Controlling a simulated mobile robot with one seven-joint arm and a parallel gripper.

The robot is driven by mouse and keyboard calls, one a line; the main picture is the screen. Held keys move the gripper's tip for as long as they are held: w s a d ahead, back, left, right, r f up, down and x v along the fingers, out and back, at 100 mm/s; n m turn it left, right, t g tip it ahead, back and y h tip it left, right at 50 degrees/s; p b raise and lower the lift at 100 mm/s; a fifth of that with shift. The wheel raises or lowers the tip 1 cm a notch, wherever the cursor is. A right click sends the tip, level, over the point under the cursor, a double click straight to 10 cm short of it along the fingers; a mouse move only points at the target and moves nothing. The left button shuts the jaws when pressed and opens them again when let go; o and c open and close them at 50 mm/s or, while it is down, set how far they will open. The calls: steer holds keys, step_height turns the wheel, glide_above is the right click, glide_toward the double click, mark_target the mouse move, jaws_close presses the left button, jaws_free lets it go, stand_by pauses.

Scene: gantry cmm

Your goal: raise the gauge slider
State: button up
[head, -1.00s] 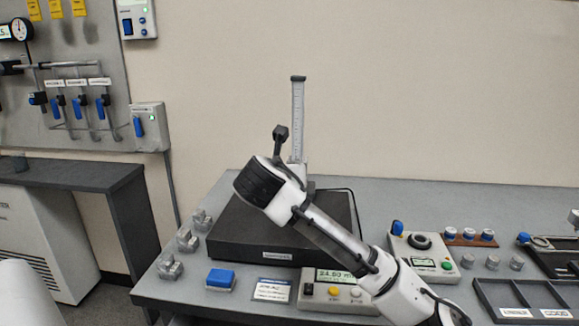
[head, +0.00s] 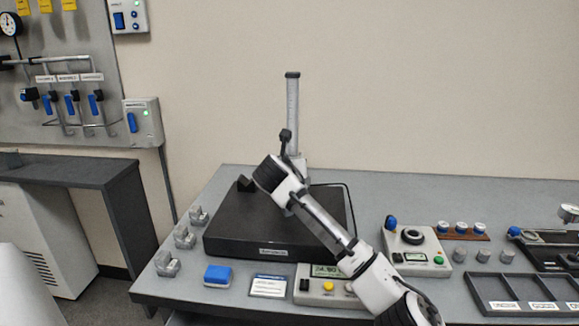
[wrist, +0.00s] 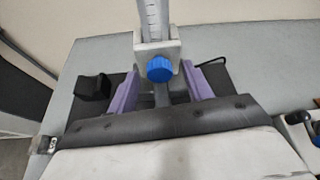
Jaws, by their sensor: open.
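The height gauge's scaled column (head: 292,105) stands upright on the black plate (head: 225,225); the column also shows at the top of the wrist view (wrist: 152,18). The gauge slider (wrist: 143,52) is a grey block around the column, low down, with a blue knob (wrist: 160,68) on its front. My gripper (wrist: 160,88) is open, its two purple fingers on either side below the slider and knob, with nothing held between them. Whether the fingers touch the slider cannot be told. In the head view my arm hides my fingers and part of the slider.
A black block (wrist: 93,87) sits on the plate left of my gripper. Metal pieces (head: 167,262) and a blue box (head: 218,275) lie at the table's left front. A readout box (head: 316,288) stands in front of the plate. A control box (head: 415,250) stands to the right.

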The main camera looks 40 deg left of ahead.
steer(key=shift+w+a+f, duration=0.1)
steer(key=shift+w, duration=0.1)
jaws_close()
step_height(320, 180, up, 14)
steer(key=p, duration=1.1)
jaws_free()
steer(key=shift+s, duration=0.1)
